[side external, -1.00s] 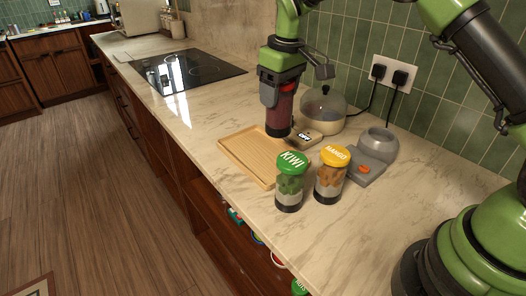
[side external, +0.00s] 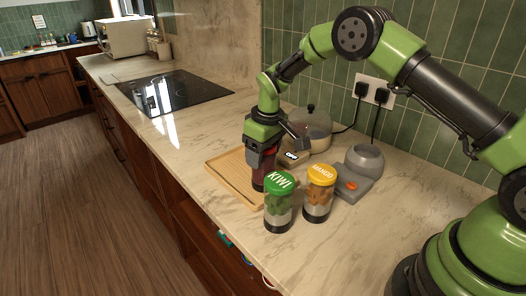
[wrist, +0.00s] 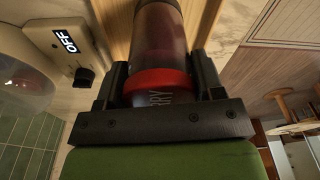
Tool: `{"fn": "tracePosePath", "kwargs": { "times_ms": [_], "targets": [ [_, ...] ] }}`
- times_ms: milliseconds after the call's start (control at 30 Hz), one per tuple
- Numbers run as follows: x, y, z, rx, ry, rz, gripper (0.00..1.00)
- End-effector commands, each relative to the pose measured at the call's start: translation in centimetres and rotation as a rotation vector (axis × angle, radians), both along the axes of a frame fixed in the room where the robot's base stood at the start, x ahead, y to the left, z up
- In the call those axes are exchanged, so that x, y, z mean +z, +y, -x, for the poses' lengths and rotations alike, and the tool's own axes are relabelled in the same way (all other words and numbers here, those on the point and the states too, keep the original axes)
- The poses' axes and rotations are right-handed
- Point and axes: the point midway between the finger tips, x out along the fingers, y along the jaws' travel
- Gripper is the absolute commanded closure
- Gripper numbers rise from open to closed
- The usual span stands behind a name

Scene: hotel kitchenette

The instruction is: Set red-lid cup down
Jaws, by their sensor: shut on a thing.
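The red-lid cup (side external: 259,176) is dark red with a dark base. In the wrist view, its red lid (wrist: 160,82) sits between the two fingers, with the letters "RRY" partly visible. My gripper (side external: 263,155) is shut on the cup near its lid and holds it roughly upright. The cup's base is over the right part of the wooden tray (side external: 226,162), behind the kiwi cup; I cannot tell whether it touches. The green-lid kiwi cup (side external: 278,205) and yellow-lid mango cup (side external: 318,197) stand on the counter in front of the tray.
A grey appliance with an orange button (side external: 350,187) is to the right. Black cooktop (side external: 175,93) lies farther left. Counter left of the tray is clear.

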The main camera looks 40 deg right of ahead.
Motion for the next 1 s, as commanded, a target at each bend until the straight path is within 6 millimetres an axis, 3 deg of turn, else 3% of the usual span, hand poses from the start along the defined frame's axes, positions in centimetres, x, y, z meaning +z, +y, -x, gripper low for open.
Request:
{"fn": "tracePosePath", "kwargs": {
  "times_ms": [67, 100, 200, 567, 1000],
  "targets": [
    [-0.2, 0.0, 0.0, 0.000, -0.001, 0.000, 0.78],
    [-0.2, 0.0, 0.0, 0.000, 0.000, 0.000, 0.29],
    [-0.2, 0.0, 0.0, 0.000, 0.000, 0.000, 0.13],
    [0.7, 0.0, 0.0, 0.000, -0.002, 0.000, 0.13],
    [9.5, -0.3, 1.1, 0.000, -0.004, 0.000, 0.13]
  ]
}}
